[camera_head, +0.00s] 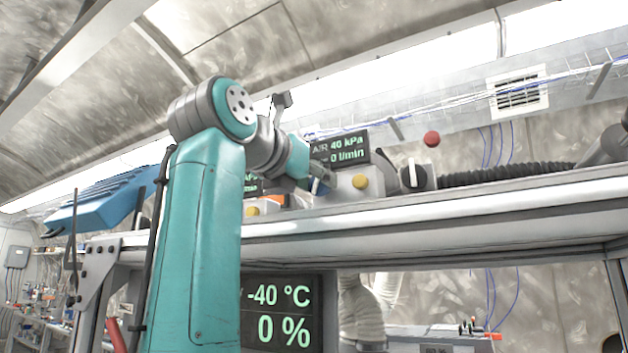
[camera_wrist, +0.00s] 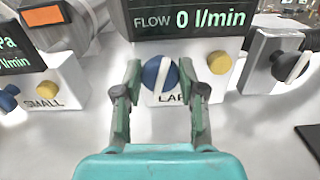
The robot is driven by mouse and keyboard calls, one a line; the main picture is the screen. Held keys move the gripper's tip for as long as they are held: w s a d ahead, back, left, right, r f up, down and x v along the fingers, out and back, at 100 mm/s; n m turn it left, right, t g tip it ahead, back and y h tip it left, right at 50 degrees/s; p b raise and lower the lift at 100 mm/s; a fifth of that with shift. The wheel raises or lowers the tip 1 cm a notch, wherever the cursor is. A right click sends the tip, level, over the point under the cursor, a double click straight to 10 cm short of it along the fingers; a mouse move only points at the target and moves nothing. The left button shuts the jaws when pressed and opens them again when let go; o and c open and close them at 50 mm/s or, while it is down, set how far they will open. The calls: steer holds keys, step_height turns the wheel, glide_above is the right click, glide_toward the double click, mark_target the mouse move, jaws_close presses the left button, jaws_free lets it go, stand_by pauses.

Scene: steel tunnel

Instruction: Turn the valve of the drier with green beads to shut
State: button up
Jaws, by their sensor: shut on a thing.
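In the wrist view my gripper (camera_wrist: 160,78) has one finger on each side of a round blue knob (camera_wrist: 150,72) and is shut on it. The knob has a white stripe, which stands nearly upright, tilted slightly to the right at its top. It sits on the front of a white unit whose label is partly covered and starts with "LA". In the head view my gripper (camera_head: 318,182) is at the shelf's units, and its fingers are small and partly hidden. No drier and no green beads can be made out in either view.
A yellow button (camera_wrist: 219,62) is close right of the knob. A "SMALL" unit (camera_wrist: 62,88) stands left. A grey box (camera_wrist: 262,62) with a black-and-white knob (camera_wrist: 291,67) stands right. The flow display (camera_wrist: 187,18) reads 0 l/min. The shelf edge (camera_head: 420,212) runs below.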

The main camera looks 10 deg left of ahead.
steer(key=m, duration=0.5)
steer(key=shift+m, duration=0.3)
steer(key=m, duration=0.6)
steer(key=shift+d+f, duration=0.15)
steer(key=m, duration=0.5)
steer(key=shift+f+m, duration=0.15)
steer(key=shift+m, duration=0.25)
steer(key=m, duration=0.5)
steer(key=shift+f+m, duration=0.1)
steer(key=shift+m, duration=0.2)
steer(key=o, duration=1.1)
steer(key=shift+o, duration=0.2)
steer(key=shift+s, duration=0.1)
